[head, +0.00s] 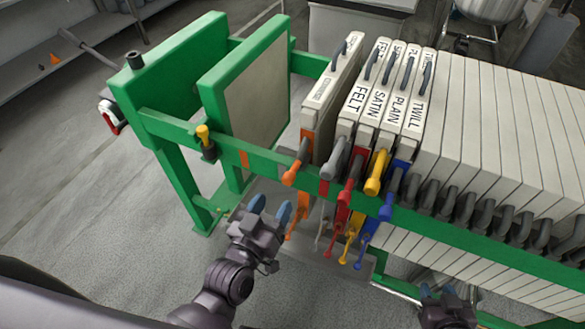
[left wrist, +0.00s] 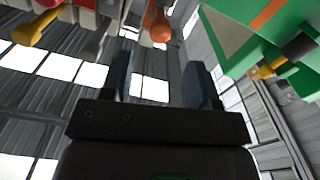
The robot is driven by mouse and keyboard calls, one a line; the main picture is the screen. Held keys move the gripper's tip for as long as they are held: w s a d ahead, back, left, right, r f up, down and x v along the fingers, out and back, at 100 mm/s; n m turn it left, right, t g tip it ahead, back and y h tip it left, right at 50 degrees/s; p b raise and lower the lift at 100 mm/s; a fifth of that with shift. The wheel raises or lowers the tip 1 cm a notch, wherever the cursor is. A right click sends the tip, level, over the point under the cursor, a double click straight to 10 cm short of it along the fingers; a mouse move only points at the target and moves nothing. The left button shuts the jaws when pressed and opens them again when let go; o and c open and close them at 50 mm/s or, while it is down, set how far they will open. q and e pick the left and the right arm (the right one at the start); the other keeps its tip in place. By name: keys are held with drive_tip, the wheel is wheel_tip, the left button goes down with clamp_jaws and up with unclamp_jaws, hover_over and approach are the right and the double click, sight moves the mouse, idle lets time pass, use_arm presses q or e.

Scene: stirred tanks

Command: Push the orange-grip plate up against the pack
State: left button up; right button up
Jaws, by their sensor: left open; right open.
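The orange-grip plate (head: 322,105) hangs upright on the green frame in the head view, its label too small to read. Its orange grip (head: 295,170) juts out over the front rail. A narrow gap parts it from the pack (head: 490,125), whose nearest plate is marked FELT (head: 352,110). My left gripper (head: 272,208) is open and empty, below the front rail and a little left of the orange grip. In the left wrist view the orange grip (left wrist: 160,28) shows above and between the open fingers. My right gripper (head: 445,295) is open near the bottom edge, partly cut off.
The green press plate (head: 250,95) stands left of the orange-grip plate with a wide gap between. The green front rail (head: 265,165) carries a yellow-topped peg (head: 204,138). Coloured grips stick out to the right, with coloured taps hanging below. Floor is clear at lower left.

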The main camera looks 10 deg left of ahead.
sight(292, 170)
use_arm(q)
drive_tip(key=x, duration=1)
drive_tip(key=shift+w, duration=0.2)
clamp_jaws()
